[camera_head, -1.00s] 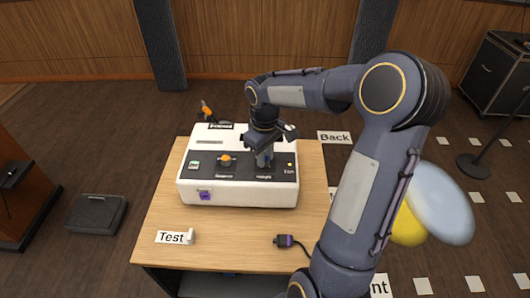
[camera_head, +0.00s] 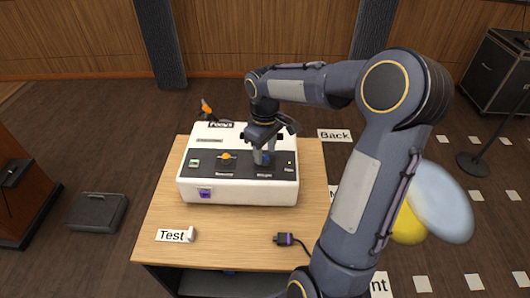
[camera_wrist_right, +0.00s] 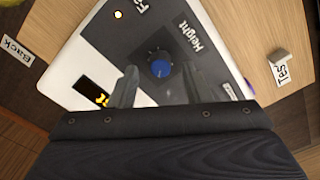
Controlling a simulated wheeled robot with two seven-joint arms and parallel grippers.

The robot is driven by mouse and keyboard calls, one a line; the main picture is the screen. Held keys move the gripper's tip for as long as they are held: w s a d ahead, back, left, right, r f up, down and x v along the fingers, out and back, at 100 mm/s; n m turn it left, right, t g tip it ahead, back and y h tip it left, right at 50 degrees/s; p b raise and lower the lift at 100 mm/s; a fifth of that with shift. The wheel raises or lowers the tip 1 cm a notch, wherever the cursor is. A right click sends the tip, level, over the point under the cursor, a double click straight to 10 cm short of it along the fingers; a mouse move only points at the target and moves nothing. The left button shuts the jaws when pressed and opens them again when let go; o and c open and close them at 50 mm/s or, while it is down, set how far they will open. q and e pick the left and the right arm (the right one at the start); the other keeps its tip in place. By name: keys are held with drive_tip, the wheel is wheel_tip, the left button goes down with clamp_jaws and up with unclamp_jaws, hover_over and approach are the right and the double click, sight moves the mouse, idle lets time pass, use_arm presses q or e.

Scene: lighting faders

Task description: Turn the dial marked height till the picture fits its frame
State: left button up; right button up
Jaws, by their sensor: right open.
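The dial is a blue knob (camera_wrist_right: 161,68) on a dark panel, with the word Height printed beside it in the right wrist view. It shows as a small blue patch (camera_head: 266,158) in the head view. My right gripper (camera_head: 264,160) is over it, pointing down. Its two fingers are apart, one on each side of the dial, with visible gaps in the wrist view. The panel belongs to a white box-shaped machine (camera_head: 240,193) on a wooden table. I cannot make out a picture or its frame. My left gripper is not in view.
An orange knob (camera_head: 227,156) sits left of the dial on the panel. A purple socket (camera_head: 204,194) is on the machine's front. A corded plug (camera_head: 285,239) and a Test sign (camera_head: 172,236) lie on the table (camera_head: 230,255). A Back sign (camera_head: 334,135) stands behind right.

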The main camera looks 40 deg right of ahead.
sight(265, 158)
drive_tip(key=shift+r, duration=3.2)
drive_tip(key=shift+s+a+r, duration=0.1)
drive_tip(key=shift+s+a, duration=0.05)
drive_tip(key=s+a+f+m+t+y, duration=0.1)
drive_tip(key=s+a+m+t+y, duration=0.2)
drive_tip(key=s+a, duration=1.1)
drive_tip(key=s+m+t, duration=0.1)
drive_tip(key=s+t, duration=0.1)
drive_tip(key=s, duration=0.2)
drive_tip(key=shift+s+a+f+m+t+y, duration=0.25)
drive_tip(key=shift+s+f+m+t+y, duration=0.05)
drive_tip(key=shift+f+m+y, duration=0.1)
